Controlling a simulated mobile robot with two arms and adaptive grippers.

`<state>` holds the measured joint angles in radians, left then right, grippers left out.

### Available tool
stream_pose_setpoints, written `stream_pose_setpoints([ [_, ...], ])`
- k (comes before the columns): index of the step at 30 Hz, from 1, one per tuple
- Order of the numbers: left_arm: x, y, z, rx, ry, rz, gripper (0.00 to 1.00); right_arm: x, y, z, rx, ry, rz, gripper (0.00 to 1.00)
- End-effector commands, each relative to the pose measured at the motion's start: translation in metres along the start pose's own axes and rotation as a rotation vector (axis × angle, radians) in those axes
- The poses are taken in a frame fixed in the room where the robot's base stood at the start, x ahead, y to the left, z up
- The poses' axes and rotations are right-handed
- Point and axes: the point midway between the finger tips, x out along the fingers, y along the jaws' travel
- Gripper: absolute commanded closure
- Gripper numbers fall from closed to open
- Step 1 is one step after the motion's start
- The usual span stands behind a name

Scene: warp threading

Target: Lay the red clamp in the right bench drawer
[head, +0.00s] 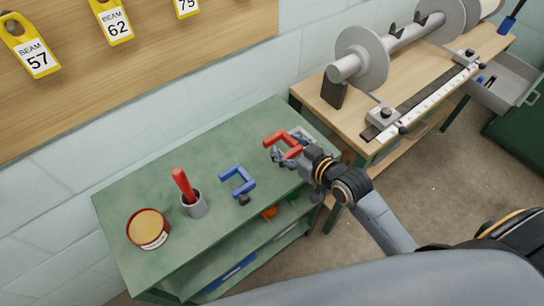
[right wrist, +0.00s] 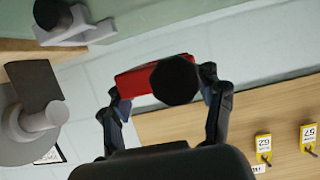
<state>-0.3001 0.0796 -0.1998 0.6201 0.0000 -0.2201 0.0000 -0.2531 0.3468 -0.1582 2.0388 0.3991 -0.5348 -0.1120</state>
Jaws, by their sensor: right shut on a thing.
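The red clamp (head: 284,141) is C-shaped and held above the right end of the green table. My right gripper (head: 288,156) is shut on it. In the right wrist view the red clamp (right wrist: 139,80) sits between the fingers of my right gripper (right wrist: 162,86), with a round black knob facing the camera. An open grey drawer (head: 513,72) sticks out at the far right end of the wooden bench (head: 350,121), with small blue and dark items inside. It is well away from the clamp. My left gripper is out of view.
On the green table (head: 240,140) are a blue clamp (head: 238,180), a grey cup (head: 195,206) with a red-handled item, and a round tin (head: 148,228). A grey object (head: 302,134) lies close behind my gripper. A rod with discs (head: 362,60) stands on the bench.

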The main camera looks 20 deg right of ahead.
Motion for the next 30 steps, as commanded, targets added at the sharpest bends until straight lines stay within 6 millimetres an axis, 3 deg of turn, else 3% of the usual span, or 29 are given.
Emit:
stream_pose_setpoints([
  [4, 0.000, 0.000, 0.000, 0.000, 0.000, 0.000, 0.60, 0.025, -0.011, 0.018, 0.002, -0.003, 0.002, 0.84],
  [14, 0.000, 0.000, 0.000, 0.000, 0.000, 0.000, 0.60, 0.053, -0.025, 0.037, 0.002, -0.003, 0.001, 0.84],
  [20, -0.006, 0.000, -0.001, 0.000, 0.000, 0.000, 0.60, 0.059, -0.023, 0.058, -0.003, -0.003, 0.003, 0.84],
  [30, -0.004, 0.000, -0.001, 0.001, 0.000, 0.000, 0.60, 0.060, -0.022, 0.062, -0.002, -0.002, 0.003, 0.84],
])
